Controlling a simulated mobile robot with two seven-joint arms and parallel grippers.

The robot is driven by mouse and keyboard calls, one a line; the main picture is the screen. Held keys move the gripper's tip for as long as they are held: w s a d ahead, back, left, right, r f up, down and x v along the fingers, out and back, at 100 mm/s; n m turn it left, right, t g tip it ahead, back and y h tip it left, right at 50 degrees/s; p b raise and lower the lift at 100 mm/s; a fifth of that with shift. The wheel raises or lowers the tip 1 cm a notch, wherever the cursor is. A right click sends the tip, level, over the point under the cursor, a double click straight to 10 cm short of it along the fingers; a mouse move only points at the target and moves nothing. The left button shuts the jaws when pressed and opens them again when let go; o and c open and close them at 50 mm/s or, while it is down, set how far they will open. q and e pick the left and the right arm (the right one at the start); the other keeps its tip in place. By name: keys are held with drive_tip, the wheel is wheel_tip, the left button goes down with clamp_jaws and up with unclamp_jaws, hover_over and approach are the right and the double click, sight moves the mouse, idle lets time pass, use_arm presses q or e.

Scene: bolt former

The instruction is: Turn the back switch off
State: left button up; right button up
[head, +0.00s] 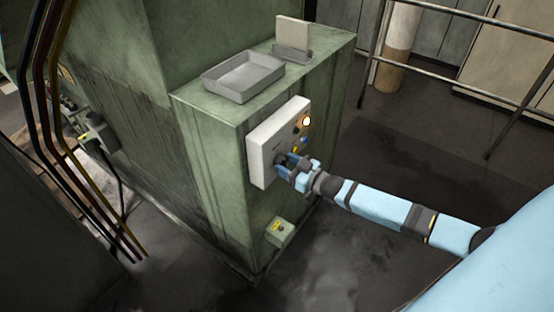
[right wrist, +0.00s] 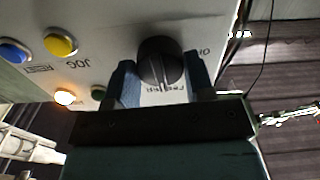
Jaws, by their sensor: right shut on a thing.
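A white control box (head: 270,136) is mounted on the side of the green machine cabinet. My right gripper (head: 287,164) reaches its lower part. In the right wrist view, my right gripper (right wrist: 160,78) has one finger on each side of a round black rotary switch (right wrist: 161,60) and is shut on it. The switch's exact setting is hard to read. An amber lamp (head: 306,121) on the panel is lit. My left gripper is not in view.
A grey tray (head: 243,78) sits on the cabinet top. A small green box (head: 279,232) is lower down. A metal railing (head: 470,92) stands behind.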

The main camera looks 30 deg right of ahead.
drive_tip(key=n+b, duration=0.1)
drive_tip(key=n, duration=0.9)
drive_tip(key=o, duration=1.2)
drive_tip(key=shift+c, duration=0.2)
drive_tip(key=p+v, duration=0.2)
drive_tip(key=v, duration=0.6)
